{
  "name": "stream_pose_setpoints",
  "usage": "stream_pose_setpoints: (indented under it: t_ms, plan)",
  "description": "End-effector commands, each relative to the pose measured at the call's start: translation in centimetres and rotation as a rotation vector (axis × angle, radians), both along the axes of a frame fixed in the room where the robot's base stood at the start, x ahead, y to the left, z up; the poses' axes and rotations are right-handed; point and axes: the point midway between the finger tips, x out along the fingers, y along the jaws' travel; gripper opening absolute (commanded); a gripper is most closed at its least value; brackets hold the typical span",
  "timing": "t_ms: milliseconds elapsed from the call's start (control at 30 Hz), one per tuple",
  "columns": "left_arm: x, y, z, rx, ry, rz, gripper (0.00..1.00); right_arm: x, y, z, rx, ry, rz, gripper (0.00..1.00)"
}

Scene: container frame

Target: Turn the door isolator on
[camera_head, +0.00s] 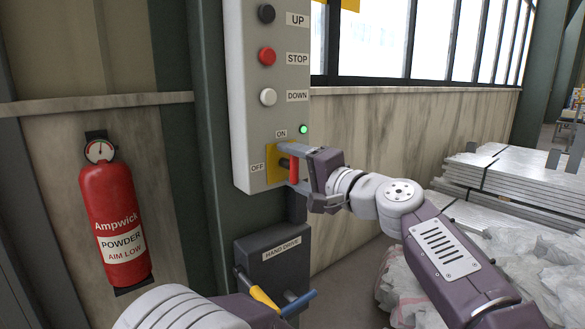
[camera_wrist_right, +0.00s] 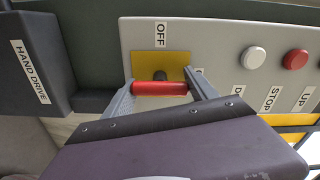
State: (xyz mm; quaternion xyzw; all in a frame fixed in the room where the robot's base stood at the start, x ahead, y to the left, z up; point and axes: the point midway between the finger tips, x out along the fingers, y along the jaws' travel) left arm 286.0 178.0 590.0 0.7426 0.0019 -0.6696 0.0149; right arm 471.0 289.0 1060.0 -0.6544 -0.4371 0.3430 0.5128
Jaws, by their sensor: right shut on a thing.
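The door isolator has a red handle (camera_head: 293,169) on a yellow plate (camera_head: 271,164), low on the grey control box. The handle stands upright, toward the ON label (camera_head: 281,133); the OFF label (camera_head: 257,168) is at its left. The green lamp (camera_head: 303,129) beside ON is lit. My right gripper (camera_head: 287,166) is shut on the handle from the right. In the right wrist view, the red handle (camera_wrist_right: 160,88) lies crosswise between the two fingers, over the yellow plate (camera_wrist_right: 180,63). My left arm shows at the bottom; its fingers are out of sight.
UP, STOP (camera_head: 267,56) and DOWN buttons are above the isolator. A hand drive box (camera_head: 272,255) with yellow and blue levers is below. A red fire extinguisher (camera_head: 115,220) hangs at left. Stacked sheets (camera_head: 515,180) and pale plastic wrapping (camera_head: 545,265) lie at right.

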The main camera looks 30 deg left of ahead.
Motion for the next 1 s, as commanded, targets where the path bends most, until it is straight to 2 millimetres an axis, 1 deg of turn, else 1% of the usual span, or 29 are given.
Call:
stream_pose_setpoints:
  t_ms: [233,267,300,567,667,767,833,1000]
  plan:
    - [0.0,0.0,0.0,0.0,0.0,0.0,0.36,0.0,0.0,0.1,0.001,0.0,-0.001,0.26]
    - [0.0,0.0,0.0,0.0,0.0,0.0,0.36,0.0,0.0,0.1,0.001,0.0,-0.001,0.75]
    - [0.0,0.0,0.0,0.0,0.0,0.0,0.36,0.0,0.0,0.1,0.002,0.0,-0.001,0.83]
    - [0.0,0.0,0.0,0.0,0.0,0.0,0.36,0.0,0.0,0.0,0.001,0.001,0.0,0.83]
    - [0.0,0.0,-0.6,0.0,0.0,0.0,0.36,-0.2,-0.7,-0.1,0.002,-0.001,-0.001,0.83]
    - [0.0,0.0,-2.0,0.0,0.0,0.0,0.36,-1.0,-2.5,-0.4,0.004,-0.001,-0.003,0.83]
    - [0.0,0.0,-2.6,0.0,0.0,0.0,0.36,-1.6,-4.0,-0.4,0.004,-0.002,-0.004,0.83]
    - [0.0,0.0,-3.4,0.0,0.0,0.0,0.36,-2.9,-7.1,-0.2,0.002,0.0,-0.003,0.83]
